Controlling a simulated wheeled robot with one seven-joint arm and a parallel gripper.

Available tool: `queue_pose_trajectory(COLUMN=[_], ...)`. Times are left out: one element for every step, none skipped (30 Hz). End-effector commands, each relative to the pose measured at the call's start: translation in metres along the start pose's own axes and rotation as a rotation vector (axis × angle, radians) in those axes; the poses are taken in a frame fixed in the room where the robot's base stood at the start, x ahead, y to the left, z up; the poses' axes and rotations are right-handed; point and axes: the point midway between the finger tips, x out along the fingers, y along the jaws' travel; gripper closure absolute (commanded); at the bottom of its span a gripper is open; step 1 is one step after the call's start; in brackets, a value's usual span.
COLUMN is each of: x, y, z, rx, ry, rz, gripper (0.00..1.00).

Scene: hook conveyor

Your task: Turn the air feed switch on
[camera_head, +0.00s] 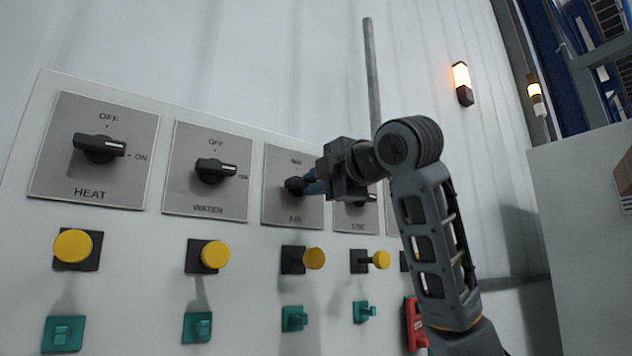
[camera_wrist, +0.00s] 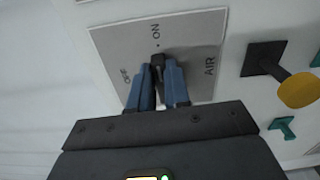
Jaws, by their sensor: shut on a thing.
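The AIR switch (camera_head: 294,184) is a black rotary knob on a grey square plate (camera_head: 280,208). In the wrist view its handle (camera_wrist: 157,61) sits between the two blue fingers of my gripper (camera_wrist: 158,72), with its tip by the dot under ON. The OFF mark is to the left there and AIR to the right. In the head view my gripper (camera_head: 309,187) reaches the knob from the right, shut on it and covering the ON side of the plate.
HEAT (camera_head: 99,148) and WATER (camera_head: 214,170) switches are to the left, both handles turned toward ON. Another switch (camera_head: 357,200) on the right is partly hidden by my gripper. Yellow buttons (camera_head: 314,258) and green switches (camera_head: 294,319) line the panel below.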

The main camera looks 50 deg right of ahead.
Motion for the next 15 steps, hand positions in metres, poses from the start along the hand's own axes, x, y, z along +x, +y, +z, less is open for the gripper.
queue_pose_trajectory(x=[0.0002, 0.0002, 0.0001, 0.0001, 0.0001, 0.0, 0.0, 0.0, 0.0, 0.0, 0.0001, 0.0, 0.0, 0.0001, 0.0001], y=[-0.0016, -0.0018, -0.0019, -0.002, -0.0021, -0.0022, -0.0022, -0.0023, -0.0023, -0.0024, -0.0024, -0.0024, -0.0025, -0.0025, -0.0025], z=[0.0004, 0.0006, 0.0007, 0.0009, 0.0009, 0.001, 0.001, 0.001, 0.001, 0.0011, 0.0011, 0.0011, 0.0011, 0.0011, 0.0011], rx=[0.017, 0.025, 0.034, 0.041, 0.046, 0.052, 0.056, 0.059, 0.061, 0.063, 0.064, 0.065, 0.065, 0.065, 0.065], ry=[0.0, -0.001, -0.001, -0.002, -0.002, -0.002, -0.002, -0.002, -0.002, -0.002, -0.002, -0.002, -0.002, -0.002, -0.002], rz=[-0.003, -0.003, -0.003, -0.003, -0.003, -0.003, -0.003, -0.003, -0.003, -0.003, -0.003, -0.003, -0.003, -0.004, -0.004], gripper=[1.0, 1.0, 1.0, 1.0, 1.0, 1.0, 1.0, 1.0, 1.0, 1.0, 1.0, 1.0, 1.0, 1.0, 1.0])
